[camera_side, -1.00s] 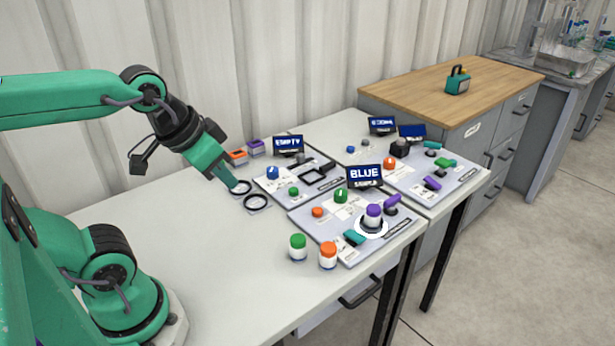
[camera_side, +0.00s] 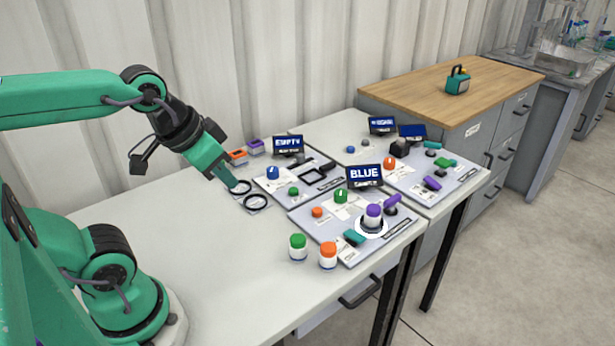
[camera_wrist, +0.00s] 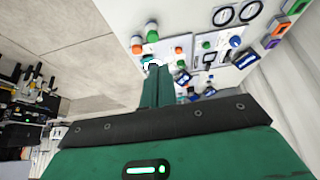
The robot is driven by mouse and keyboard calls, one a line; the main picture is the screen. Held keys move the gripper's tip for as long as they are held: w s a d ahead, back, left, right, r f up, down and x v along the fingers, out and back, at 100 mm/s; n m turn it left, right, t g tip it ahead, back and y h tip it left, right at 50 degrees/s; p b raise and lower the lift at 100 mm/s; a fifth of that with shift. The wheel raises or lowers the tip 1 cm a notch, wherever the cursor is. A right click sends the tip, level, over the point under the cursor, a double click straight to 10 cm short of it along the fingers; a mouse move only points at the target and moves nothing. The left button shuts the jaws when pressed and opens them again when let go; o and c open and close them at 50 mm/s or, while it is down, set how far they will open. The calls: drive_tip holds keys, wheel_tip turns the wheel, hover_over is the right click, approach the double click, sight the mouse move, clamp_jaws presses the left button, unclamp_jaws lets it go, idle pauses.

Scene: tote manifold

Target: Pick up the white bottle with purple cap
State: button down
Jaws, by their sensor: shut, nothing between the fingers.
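The white bottle with the purple cap (camera_side: 373,216) stands upright in a white ring on the front grey panel (camera_side: 345,262) in the side view. My gripper (camera_side: 240,187) is shut and empty. It hangs above the left part of the table, near two black rings, well to the left of the bottle. In the wrist view my gripper's shut fingers (camera_wrist: 157,72) point at the panel area. They seem to hide most of the bottle there; I cannot make it out clearly.
A green-capped bottle (camera_side: 298,247) and an orange-capped bottle (camera_side: 328,255) stand left of the purple-capped one. The table's front left (camera_side: 200,250) is clear.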

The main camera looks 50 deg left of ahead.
drive_tip(key=c, duration=0.9)
unclamp_jaws()
drive_tip(key=shift+o, duration=0.2)
